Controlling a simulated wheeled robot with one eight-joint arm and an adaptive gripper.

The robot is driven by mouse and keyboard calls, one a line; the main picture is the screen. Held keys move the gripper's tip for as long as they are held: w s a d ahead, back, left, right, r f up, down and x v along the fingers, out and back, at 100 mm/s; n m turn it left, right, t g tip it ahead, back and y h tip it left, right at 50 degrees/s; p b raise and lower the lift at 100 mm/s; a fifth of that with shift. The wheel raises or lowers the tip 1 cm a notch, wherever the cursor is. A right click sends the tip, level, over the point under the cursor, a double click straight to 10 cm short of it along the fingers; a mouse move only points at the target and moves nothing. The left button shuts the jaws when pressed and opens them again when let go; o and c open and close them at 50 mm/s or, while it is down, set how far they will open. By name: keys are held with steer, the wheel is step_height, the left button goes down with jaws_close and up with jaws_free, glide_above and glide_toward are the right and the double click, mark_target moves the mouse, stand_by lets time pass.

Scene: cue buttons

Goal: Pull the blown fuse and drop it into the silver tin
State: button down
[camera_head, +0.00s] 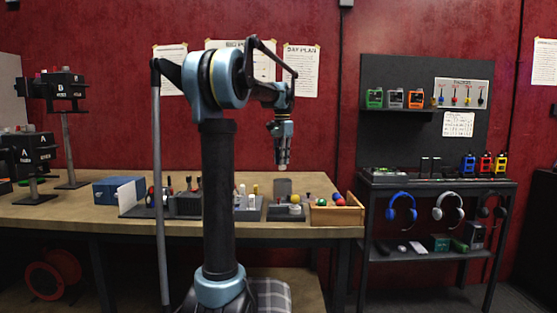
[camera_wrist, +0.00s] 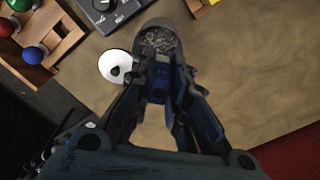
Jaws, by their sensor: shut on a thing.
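My gripper (camera_head: 283,163) hangs pointing down above the workbench, and a small pale tip shows at its lower end. In the wrist view my gripper (camera_wrist: 162,78) has its fingers close together; the thing between them is mostly hidden, and I cannot make out its markings. A round grey tin-like container (camera_wrist: 158,40) with a grainy, silvery inside shows just beyond the fingertips. In the head view a grey upright shape (camera_head: 282,187) stands below my gripper; I cannot tell whether it is the tin. Pale upright cylinders (camera_head: 252,201) stand on a dark panel to its left.
A white roll (camera_wrist: 115,66) lies beside the container. A grey box with a knob (camera_wrist: 104,10) and a wooden crate of coloured balls (camera_head: 336,210) are close by. A blue box (camera_head: 118,190) stands on the workbench (camera_head: 60,212). Bare bench shows right in the wrist view.

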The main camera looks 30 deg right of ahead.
steer(key=shift+f, duration=2.9)
steer(key=c, duration=1.5)
jaws_free()
steer(key=shift+s+r, duration=0.1)
steer(key=shift+r, duration=3.35)
